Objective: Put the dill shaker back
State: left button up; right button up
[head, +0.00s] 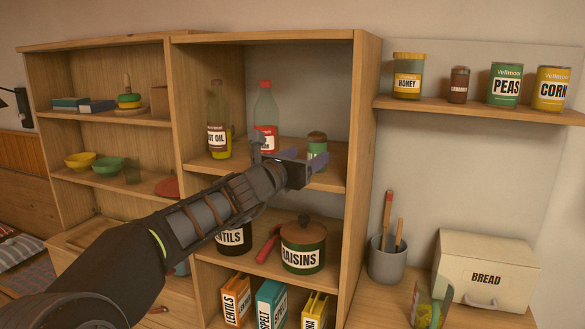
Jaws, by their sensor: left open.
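A small green jar with a brown lid (317,145) stands upright on the middle shelf of the tall cabinet, near its right wall. It looks like a shaker, but its label is partly hidden and I cannot read it as dill. My left gripper (290,156) is open in front of that shelf, just left of and in front of the jar. Its fingers overlap the jar's lower part in the picture; nothing shows held between them. I cannot tell whether they touch the jar. My right gripper is out of view.
Two bottles, one oil (218,125) and one red-capped (265,115), stand left of the jar. Below are a raisins pot (303,245) and several boxes. The right wall shelf (480,110) holds honey (407,75), a small brown jar (459,85) and tins. A bread box (485,268) sits below.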

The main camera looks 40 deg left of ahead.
pick_arm(q)
jog(key=s+d, duration=0.1)
jog(key=s, duration=0.5)
dwell(1.5)
